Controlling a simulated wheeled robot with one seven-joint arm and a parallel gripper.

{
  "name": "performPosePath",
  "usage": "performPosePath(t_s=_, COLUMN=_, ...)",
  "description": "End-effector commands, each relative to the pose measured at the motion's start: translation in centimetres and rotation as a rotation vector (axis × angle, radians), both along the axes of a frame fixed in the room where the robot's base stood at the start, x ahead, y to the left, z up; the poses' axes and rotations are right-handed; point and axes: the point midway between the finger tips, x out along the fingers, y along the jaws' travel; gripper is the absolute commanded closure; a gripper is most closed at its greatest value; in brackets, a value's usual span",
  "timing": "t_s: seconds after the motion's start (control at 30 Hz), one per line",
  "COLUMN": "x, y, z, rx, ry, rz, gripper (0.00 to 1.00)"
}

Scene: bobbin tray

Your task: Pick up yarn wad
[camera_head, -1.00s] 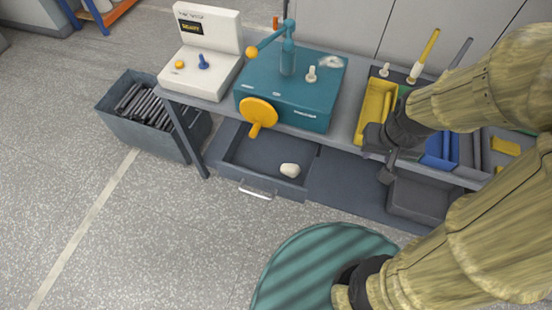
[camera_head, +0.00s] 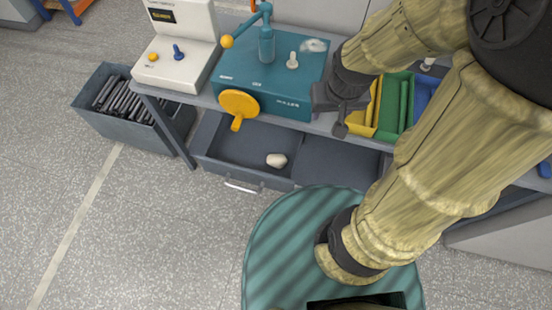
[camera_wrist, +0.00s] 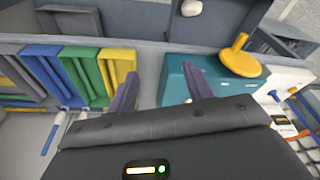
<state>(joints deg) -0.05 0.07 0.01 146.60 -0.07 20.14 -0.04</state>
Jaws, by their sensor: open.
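A pale, tangled white patch (camera_head: 314,45) lies on top of the teal machine (camera_head: 250,85), near its back right corner. A smoother cream lump (camera_head: 276,160) lies in the open drawer (camera_head: 225,150) below; it also shows at the top edge of the wrist view (camera_wrist: 191,6). I cannot tell for sure which of the two is the yarn wad. My gripper (camera_head: 330,115) is open and empty, at the machine's right side near the bench's front edge. In the wrist view its fingers (camera_wrist: 160,85) point toward the gap between machine and bins.
Yellow, green and blue bins (camera_head: 397,105) stand right of the gripper. An orange crank wheel (camera_head: 238,104) juts from the machine front. A white control box (camera_head: 180,55) stands at left. A grey bin of dark rods (camera_head: 125,105) stands on the floor. Open floor lies at front left.

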Motion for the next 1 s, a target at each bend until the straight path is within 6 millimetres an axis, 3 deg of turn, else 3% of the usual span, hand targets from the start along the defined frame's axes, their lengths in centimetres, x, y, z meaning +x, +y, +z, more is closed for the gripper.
performPosePath(t_s=0.03, x=0.2, y=0.2, z=-0.2, rx=-0.003, ry=0.006, rz=0.013, gripper=0.38)
performPosePath(t_s=0.1, x=0.6, y=0.6, z=-0.6, rx=-0.011, ry=0.023, rz=0.048, gripper=0.27)
performPosePath(t_s=0.27, x=2.6, y=2.9, z=-2.8, rx=-0.058, ry=0.107, rz=0.227, gripper=0.27)
performPosePath(t_s=0.5, x=6.2, y=8.6, z=-8.5, rx=-0.175, ry=0.288, rz=0.629, gripper=0.27)
performPosePath(t_s=0.8, x=8.5, y=16.2, z=-16.7, rx=-0.335, ry=0.481, rz=1.084, gripper=0.27)
performPosePath(t_s=1.0, x=8.7, y=18.4, z=-19.1, rx=-0.389, ry=0.533, rz=1.21, gripper=0.27)
